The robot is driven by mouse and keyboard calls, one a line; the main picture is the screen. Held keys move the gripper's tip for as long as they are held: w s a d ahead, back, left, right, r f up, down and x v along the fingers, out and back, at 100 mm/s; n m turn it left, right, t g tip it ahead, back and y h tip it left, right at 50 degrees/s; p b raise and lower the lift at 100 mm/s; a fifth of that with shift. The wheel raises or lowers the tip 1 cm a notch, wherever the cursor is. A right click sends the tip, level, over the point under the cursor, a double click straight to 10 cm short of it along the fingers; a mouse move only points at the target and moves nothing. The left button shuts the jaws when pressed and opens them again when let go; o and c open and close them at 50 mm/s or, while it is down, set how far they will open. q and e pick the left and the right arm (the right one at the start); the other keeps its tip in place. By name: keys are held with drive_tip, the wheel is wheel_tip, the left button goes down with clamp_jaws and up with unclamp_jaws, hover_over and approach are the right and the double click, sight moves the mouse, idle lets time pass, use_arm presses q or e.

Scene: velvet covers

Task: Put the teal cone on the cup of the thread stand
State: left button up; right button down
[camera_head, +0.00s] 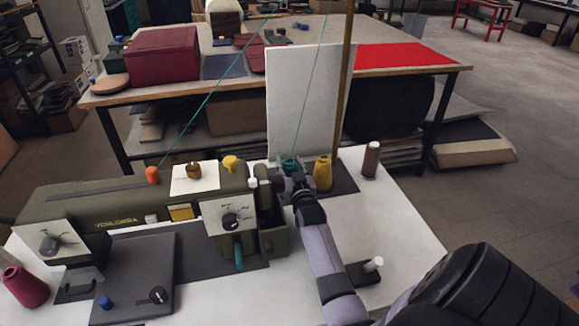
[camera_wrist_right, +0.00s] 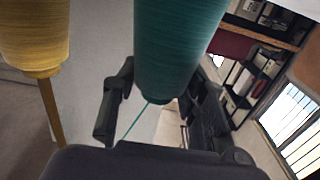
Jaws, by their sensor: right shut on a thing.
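The teal cone (camera_head: 290,164) is small in the head view and partly hidden by my right gripper (camera_head: 295,180). In the right wrist view the teal cone (camera_wrist_right: 178,45) stands large between the two dark fingers, and my right gripper (camera_wrist_right: 155,103) is shut on it. The thread stand has a dark base (camera_head: 345,180) and a tall rod (camera_head: 347,80). A yellow cone (camera_head: 322,173) is on the stand, just right of the teal cone. It also shows in the right wrist view (camera_wrist_right: 35,38). I cannot make out the free cup. My left gripper is out of view.
An olive sewing machine (camera_head: 120,207) fills the table's left side. A teal thread (camera_head: 215,90) runs up from it. A brown spool (camera_head: 371,160) stands right of the base, and a dark block with a white peg (camera_head: 373,264) lies nearer. A white panel (camera_head: 300,100) rises behind.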

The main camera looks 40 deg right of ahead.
drive_tip(key=shift+f, duration=0.2)
drive_tip(key=c, duration=1)
unclamp_jaws()
drive_tip(key=shift+r, duration=0.1)
drive_tip(key=shift+s+a, duration=0.15)
drive_tip(key=shift+s, duration=0.15)
drive_tip(key=v, duration=1.1)
drive_tip(key=shift+s, duration=0.2)
